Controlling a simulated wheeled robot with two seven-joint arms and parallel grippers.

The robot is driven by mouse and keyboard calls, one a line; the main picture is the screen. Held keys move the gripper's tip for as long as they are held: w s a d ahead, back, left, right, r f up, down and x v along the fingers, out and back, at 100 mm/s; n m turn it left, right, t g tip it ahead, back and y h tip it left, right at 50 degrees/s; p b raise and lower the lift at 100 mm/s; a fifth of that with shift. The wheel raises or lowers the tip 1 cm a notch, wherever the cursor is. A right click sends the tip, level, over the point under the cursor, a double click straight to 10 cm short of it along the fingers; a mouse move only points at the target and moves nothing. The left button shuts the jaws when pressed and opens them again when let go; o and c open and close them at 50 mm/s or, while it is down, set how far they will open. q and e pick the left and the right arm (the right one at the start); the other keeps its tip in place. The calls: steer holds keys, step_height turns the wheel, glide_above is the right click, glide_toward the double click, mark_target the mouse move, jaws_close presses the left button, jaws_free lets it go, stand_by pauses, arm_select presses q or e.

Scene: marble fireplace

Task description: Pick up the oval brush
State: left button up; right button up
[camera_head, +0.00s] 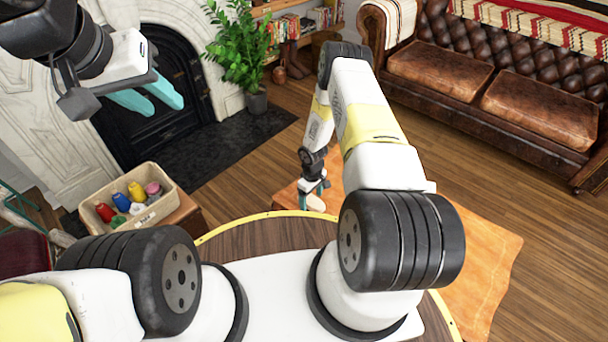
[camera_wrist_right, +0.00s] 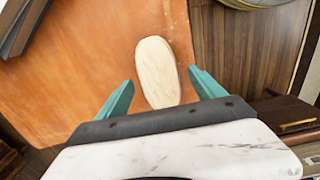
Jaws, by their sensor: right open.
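The oval brush is a pale wooden oval (camera_wrist_right: 156,68) lying on an orange-brown leather surface (camera_wrist_right: 80,70) in the right wrist view. In the head view, a small part of the brush (camera_head: 316,203) shows below my right gripper (camera_head: 317,190). My right gripper's teal fingers (camera_wrist_right: 160,80) are open, one on each side of the brush's near end, with a gap on both sides.
A box of colored thread spools (camera_head: 128,200) stands at the left. A potted plant (camera_head: 240,50) stands by the black fireplace (camera_head: 150,130). A brown leather sofa (camera_head: 440,75) is at the back right. Wooden floor (camera_head: 440,125) lies open before the sofa.

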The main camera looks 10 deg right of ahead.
steer(key=shift+f, duration=0.95)
steer(key=shift+c, duration=0.2)
steer(key=c, duration=1.5)
steer(key=shift+w+r, duration=0.1)
steer(key=shift+r, duration=0.1)
step_height(320, 180, up, 4)
steer(key=shift+f, duration=0.2)
steer(key=s+a, duration=0.2)
steer(key=s, duration=0.3)
steer(key=s+a, duration=0.2)
steer(key=s, duration=0.3)
steer(key=s+a+r, duration=0.1)
steer(key=s+a, duration=0.1)
steer(key=s, duration=0.3)
